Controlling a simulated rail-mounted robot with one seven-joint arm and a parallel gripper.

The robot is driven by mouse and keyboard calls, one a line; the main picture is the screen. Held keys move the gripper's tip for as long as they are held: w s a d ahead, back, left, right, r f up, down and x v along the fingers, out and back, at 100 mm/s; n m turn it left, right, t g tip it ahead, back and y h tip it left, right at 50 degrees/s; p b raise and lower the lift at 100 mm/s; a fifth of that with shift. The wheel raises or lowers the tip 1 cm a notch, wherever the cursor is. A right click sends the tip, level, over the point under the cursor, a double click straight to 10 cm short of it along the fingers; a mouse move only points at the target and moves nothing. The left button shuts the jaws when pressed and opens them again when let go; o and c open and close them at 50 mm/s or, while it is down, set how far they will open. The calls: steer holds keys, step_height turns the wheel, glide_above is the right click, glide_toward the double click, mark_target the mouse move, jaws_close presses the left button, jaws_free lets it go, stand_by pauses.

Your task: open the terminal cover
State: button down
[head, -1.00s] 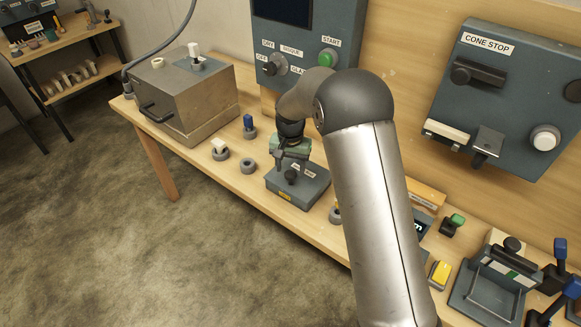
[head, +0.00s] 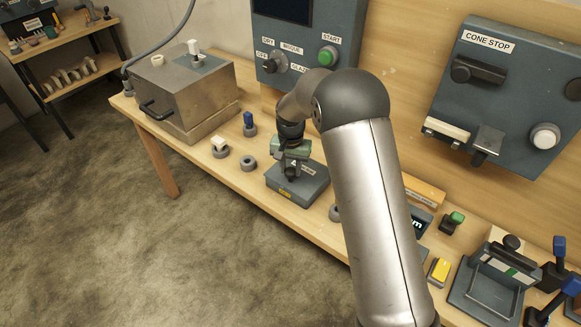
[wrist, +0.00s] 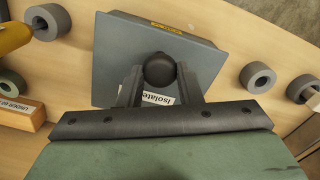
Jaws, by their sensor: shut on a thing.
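A small blue-grey box (head: 310,188) with a yellow sticker on its front stands on the bench. It also shows in the wrist view (wrist: 115,50). A label reading "Isolate" (wrist: 157,98) is partly hidden there by my gripper. A round black knob (wrist: 160,70) sits on the box's top panel, which looks flat and closed. My gripper (head: 290,174) is down at this knob, with one finger on each side, shut on it. I cannot read which part is marked as the terminal cover.
A metal box (head: 185,95) with a handle stands to the left. Grey rings (head: 248,163) and small holders lie near the box. A wall panel with a green START button (head: 328,57) is behind. A clamp fixture (head: 490,290) and a yellow piece (head: 439,270) are at the right.

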steer(key=shift+w+d+r, duration=0.2)
steer(key=shift+w+r, duration=0.15)
steer(key=shift+r, duration=0.25)
steer(key=shift+w+d+r, duration=0.2)
steer(key=shift+w+r, duration=0.1)
steer(key=shift+r, duration=0.25)
steer(key=w+d+r, duration=0.4)
steer(key=w+d, duration=0.1)
steer(key=w, duration=0.2)
steer(key=shift+d+r+p, duration=0.15)
steer(key=shift+d+p, duration=0.1)
steer(key=shift+p, duration=0.1)
steer(key=c, duration=1.4)
jaws_free()
steer(key=shift+d+r, duration=0.1)
steer(key=shift+d, duration=0.15)
steer(key=o, duration=0.4)
steer(key=shift+a+r, duration=0.1)
steer(key=shift+a, duration=0.05)
step_height(320, 180, up, 17)
steer(key=shift+a+r+b, duration=0.15)
steer(key=shift+r+b, duration=0.05)
steer(key=shift+b, duration=0.5)
